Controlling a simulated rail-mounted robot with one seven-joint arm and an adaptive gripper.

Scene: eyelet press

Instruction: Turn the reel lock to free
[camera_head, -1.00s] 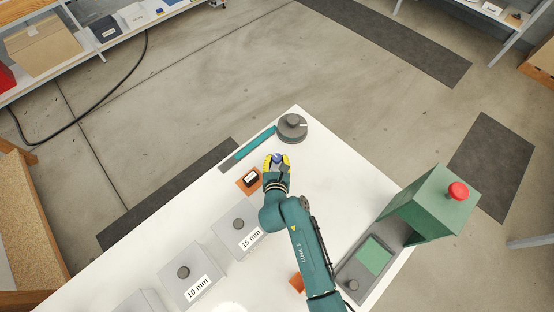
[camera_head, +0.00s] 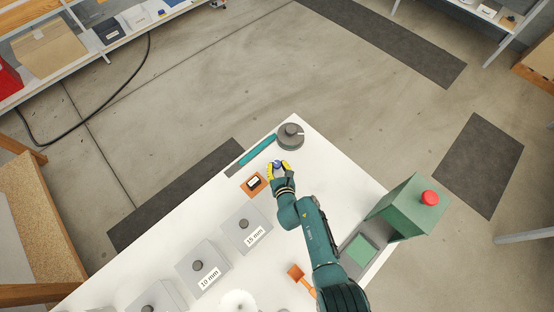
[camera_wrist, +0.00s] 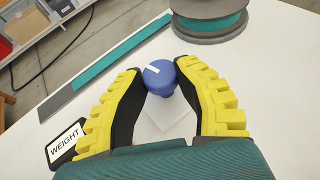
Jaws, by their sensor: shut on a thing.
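A blue knob (camera_wrist: 158,77) with a white line across its top stands on a small pale base (camera_wrist: 166,122) on the white table. It appears to be the reel lock; no free or locked marking is readable. The line points to the left and slightly down in the wrist view. My gripper (camera_wrist: 160,72), with yellow ribbed fingers, is shut on the knob, one finger on each side. In the head view my gripper (camera_head: 279,168) hides most of the knob. The grey reel (camera_wrist: 210,22) with teal tape stands just beyond the knob.
A teal strip (camera_head: 257,151) lies left of the reel. An orange-based block (camera_head: 254,184) labelled WEIGHT sits close left of my gripper. Grey knobbed boxes (camera_head: 245,231) line the left table side. A green press (camera_head: 408,205) with a red button stands right. An orange tool (camera_head: 296,271) lies near my arm.

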